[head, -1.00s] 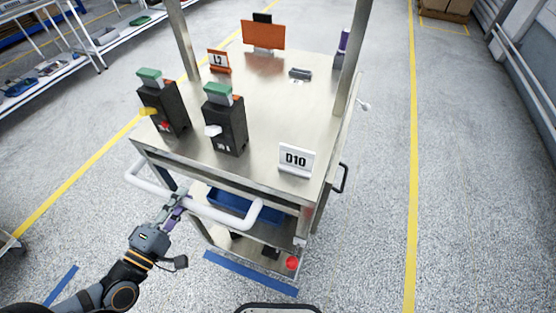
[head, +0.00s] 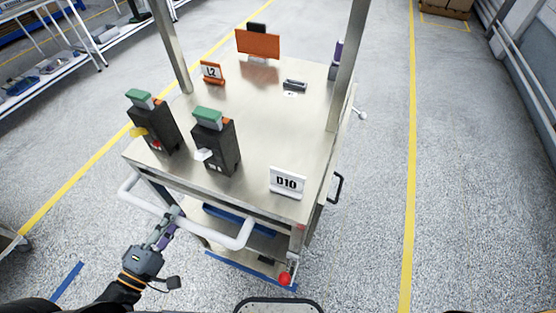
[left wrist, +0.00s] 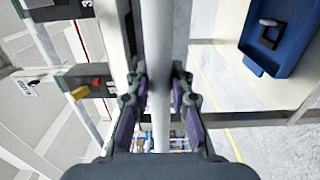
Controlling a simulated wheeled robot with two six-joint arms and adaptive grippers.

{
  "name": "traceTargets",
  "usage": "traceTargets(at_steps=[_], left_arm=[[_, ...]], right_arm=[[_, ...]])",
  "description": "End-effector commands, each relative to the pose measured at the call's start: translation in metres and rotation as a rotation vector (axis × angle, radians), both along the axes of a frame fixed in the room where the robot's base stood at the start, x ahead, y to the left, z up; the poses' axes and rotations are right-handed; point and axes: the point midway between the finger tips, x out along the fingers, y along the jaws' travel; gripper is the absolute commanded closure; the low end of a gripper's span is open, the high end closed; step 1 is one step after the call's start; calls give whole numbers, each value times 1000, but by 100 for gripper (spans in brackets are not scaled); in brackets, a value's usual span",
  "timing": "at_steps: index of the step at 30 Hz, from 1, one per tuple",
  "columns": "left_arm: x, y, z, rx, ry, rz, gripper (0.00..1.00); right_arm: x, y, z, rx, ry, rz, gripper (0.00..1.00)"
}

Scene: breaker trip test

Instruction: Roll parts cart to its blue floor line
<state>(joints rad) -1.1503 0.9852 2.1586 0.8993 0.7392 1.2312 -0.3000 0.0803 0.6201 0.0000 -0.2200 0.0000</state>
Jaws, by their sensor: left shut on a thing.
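The parts cart (head: 262,130) stands in front of me in the head view, with a steel top and a white push handle (head: 190,222) along its near side. A blue floor line (head: 225,263) runs along the floor at the cart's near lower edge, which partly covers it. My left gripper (head: 172,220) is shut on the handle, left of its middle. In the left wrist view, the handle bar (left wrist: 161,75) passes between the purple-padded fingers (left wrist: 159,105). My right gripper is not in view.
Two breakers with green tops (head: 152,122) (head: 215,140) and a D10 sign (head: 287,182) stand on the cart. Another blue floor mark (head: 67,282) lies at lower left. Shelving (head: 60,60) is at upper left. Floor right of the cart is clear.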

Motion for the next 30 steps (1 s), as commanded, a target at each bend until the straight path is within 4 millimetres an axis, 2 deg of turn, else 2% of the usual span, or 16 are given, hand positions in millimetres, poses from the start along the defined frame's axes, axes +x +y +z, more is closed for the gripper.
traceTargets(at_steps=[19,30], left_arm=[[-31,12,1,2,5,6,100],[-29,11,0,0,-1,3,100]], right_arm=[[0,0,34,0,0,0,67],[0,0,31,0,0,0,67]])
